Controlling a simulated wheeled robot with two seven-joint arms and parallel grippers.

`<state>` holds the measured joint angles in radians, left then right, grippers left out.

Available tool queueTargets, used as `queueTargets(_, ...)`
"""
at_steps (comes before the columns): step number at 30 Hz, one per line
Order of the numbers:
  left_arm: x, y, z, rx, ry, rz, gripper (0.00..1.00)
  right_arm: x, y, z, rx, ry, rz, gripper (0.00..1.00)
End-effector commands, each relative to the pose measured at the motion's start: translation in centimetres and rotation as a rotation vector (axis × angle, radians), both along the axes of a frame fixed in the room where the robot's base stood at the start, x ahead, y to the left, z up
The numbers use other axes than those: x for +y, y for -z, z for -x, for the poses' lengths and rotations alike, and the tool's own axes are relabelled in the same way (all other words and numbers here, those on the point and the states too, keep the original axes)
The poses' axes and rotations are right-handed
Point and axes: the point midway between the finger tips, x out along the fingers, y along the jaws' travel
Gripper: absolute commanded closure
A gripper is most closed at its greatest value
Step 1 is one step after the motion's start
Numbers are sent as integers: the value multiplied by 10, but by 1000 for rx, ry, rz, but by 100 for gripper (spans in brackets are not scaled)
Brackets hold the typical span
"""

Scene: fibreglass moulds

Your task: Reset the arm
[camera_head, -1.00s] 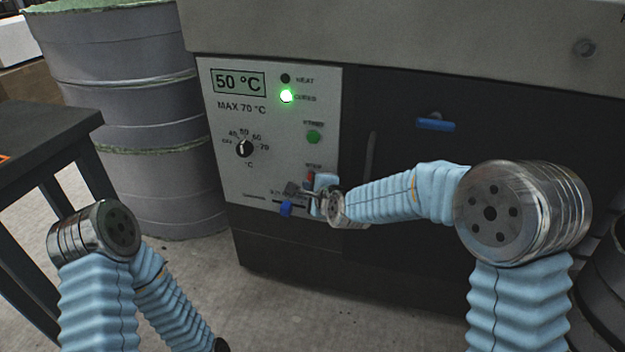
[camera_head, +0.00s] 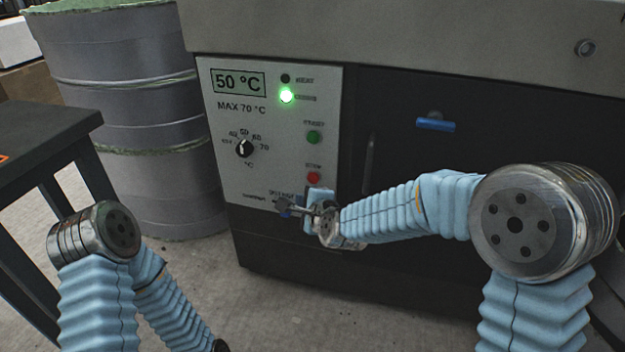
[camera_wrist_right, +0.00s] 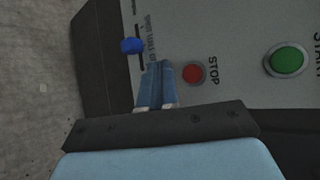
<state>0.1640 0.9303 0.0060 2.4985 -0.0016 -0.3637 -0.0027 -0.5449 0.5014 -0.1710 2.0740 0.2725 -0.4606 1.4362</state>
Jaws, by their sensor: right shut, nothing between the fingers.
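My right gripper (camera_head: 284,205) is in front of the lower right part of the oven's control panel (camera_head: 225,150), below the red STOP button (camera_head: 313,177). Its blue fingers (camera_wrist_right: 156,84) are shut together and empty in the right wrist view. The red STOP button (camera_wrist_right: 193,74) and green START button (camera_wrist_right: 288,60) also show in the wrist view. My left arm is low at the left; its gripper is out of view.
The panel reads 50 °C, with a green lamp (camera_head: 286,96) lit and a black dial (camera_head: 244,148). The dark oven door has a blue handle (camera_head: 435,124). A grey drum (camera_head: 125,100) and a dark table (camera_head: 40,130) stand left. Bare floor lies below.

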Motion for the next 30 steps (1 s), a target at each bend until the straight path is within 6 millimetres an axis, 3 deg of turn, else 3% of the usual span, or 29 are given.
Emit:
queueTargets(11,8,-1,-3,-6,-15,-12,57,-1,3,0,4,-2,8,100)
queueTargets(14,6,-5,-2,-4,-9,-9,57,-18,41,8,48,-47,133,100)
queueTargets(16,4,-10,-2,-3,-8,-6,57,-36,84,21,99,-115,268,100)
queueTargets(20,2,-19,-1,-2,-3,-2,57,-75,175,74,225,-342,541,100)
queueTargets(21,1,-22,0,0,-1,-1,57,-85,200,96,261,-433,612,100)
queueTargets(24,-1,-29,1,1,3,2,57,-105,250,157,330,-676,734,100)
queueTargets(27,-3,-34,1,3,6,4,57,-115,280,214,357,-903,787,100)
queueTargets(30,-5,-36,2,4,8,7,57,-117,294,256,347,-1073,800,100)
